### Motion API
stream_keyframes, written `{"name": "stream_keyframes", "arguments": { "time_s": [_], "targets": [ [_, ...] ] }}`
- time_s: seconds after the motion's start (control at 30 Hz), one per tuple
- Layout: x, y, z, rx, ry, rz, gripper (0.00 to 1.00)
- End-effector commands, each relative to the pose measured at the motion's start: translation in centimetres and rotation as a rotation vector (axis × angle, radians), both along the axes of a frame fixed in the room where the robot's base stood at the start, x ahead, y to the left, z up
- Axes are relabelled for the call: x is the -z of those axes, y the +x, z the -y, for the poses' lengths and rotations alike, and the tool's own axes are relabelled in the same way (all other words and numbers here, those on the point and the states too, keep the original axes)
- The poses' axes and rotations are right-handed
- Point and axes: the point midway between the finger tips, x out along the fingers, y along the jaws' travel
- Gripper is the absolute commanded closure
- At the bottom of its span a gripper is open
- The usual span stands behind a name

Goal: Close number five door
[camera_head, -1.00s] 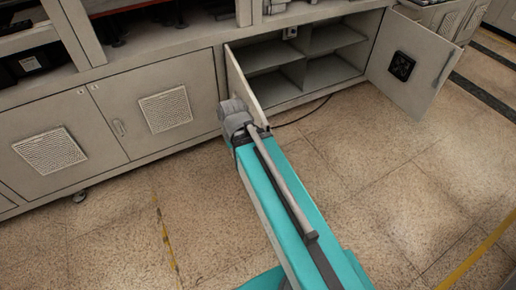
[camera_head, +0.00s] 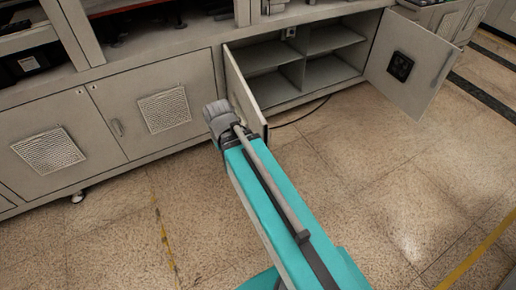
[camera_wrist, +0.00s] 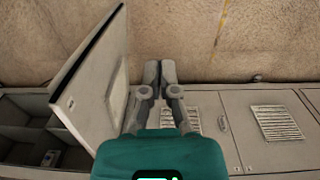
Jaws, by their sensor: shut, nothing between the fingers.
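An open grey cabinet door (camera_head: 244,92) stands at the left side of an open compartment in the head view, seen nearly edge-on. It also shows in the wrist view (camera_wrist: 96,82), left of my gripper. A second open door (camera_head: 408,64), with a black vent, stands at the compartment's right side. Door numbers are not readable. My gripper (camera_wrist: 160,68) is shut and empty, on the outer side of the left open door, with a visible gap in the wrist picture. In the head view its fingers are hidden behind my wrist.
Shut vented doors (camera_head: 155,108) line the cabinet to the left. A dark cable (camera_head: 300,115) lies on the floor at the compartment. The tiled floor (camera_head: 380,195) in front is clear.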

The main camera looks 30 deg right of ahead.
Motion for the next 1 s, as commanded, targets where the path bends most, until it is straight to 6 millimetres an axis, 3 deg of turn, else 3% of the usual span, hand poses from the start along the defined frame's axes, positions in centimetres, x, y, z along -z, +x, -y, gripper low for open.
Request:
{"name": "stream_keyframes", "arguments": {
  "time_s": [0.17,0.6,1.0],
  "targets": [
    [2.4,1.7,0.1,-0.138,-0.068,-0.019,1.00],
    [9.2,8.4,4.1,-0.739,-0.357,-0.227,1.00],
    [12.6,13.9,6.5,-1.202,-0.527,-0.543,1.00]
  ]
}}
